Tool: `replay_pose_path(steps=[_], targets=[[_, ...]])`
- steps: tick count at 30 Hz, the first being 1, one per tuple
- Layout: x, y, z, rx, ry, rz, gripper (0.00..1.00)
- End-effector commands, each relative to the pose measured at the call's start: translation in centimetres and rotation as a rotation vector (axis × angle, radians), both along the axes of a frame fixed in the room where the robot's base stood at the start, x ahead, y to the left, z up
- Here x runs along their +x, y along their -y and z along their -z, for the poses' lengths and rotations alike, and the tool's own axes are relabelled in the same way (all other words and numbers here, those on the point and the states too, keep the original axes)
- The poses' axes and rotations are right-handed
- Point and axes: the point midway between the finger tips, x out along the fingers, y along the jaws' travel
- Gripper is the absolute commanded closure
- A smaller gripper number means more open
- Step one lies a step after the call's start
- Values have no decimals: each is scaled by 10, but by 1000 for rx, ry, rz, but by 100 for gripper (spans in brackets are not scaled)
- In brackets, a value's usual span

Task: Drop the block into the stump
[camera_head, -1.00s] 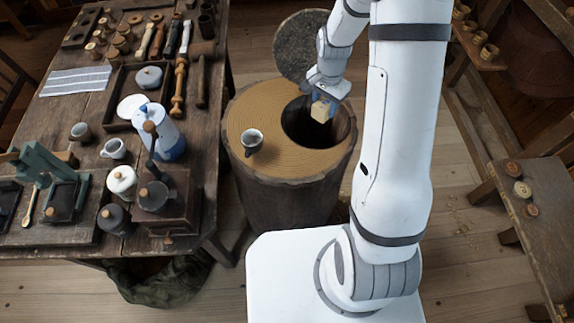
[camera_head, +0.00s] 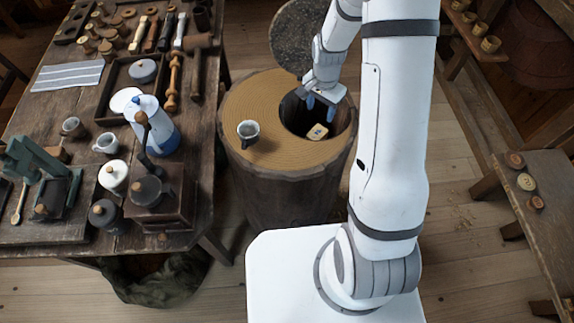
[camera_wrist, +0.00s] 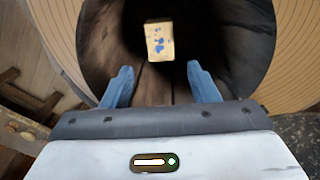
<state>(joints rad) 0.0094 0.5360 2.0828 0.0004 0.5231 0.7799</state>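The stump (camera_head: 262,112) stands upright in the middle of the head view, with a dark round hollow in its top. The small pale block (camera_head: 317,131) shows within the hollow's opening, below my gripper (camera_head: 320,104). In the wrist view the block (camera_wrist: 159,41) has blue marks on its face and is clear of both fingers, against the hollow's dark inside. My gripper (camera_wrist: 162,88) has its blue fingers spread apart with nothing between them. Whether the block is falling or touching the hollow's wall, I cannot tell.
A crowded wooden table (camera_head: 215,215) is on the left, with a jug, grinder and tools. A bench (camera_head: 550,215) with several discs is on the right.

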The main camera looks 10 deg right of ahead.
Motion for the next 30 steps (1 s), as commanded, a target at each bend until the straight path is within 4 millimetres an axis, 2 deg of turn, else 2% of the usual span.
replay_pose_path(steps=[1, 4, 13, 17, 24, 30], targets=[[0, 0, 0, 0, 0, 0, 41], [0, 0, 0, 0, 0, -1, 33], [0, 0, -4, 0, 1, -1, 33], [1, 0, -20, 0, 4, -1, 33], [1, 0, -60, 0, 3, 0, 33], [0, 0, -77, -1, 1, 0, 33]])
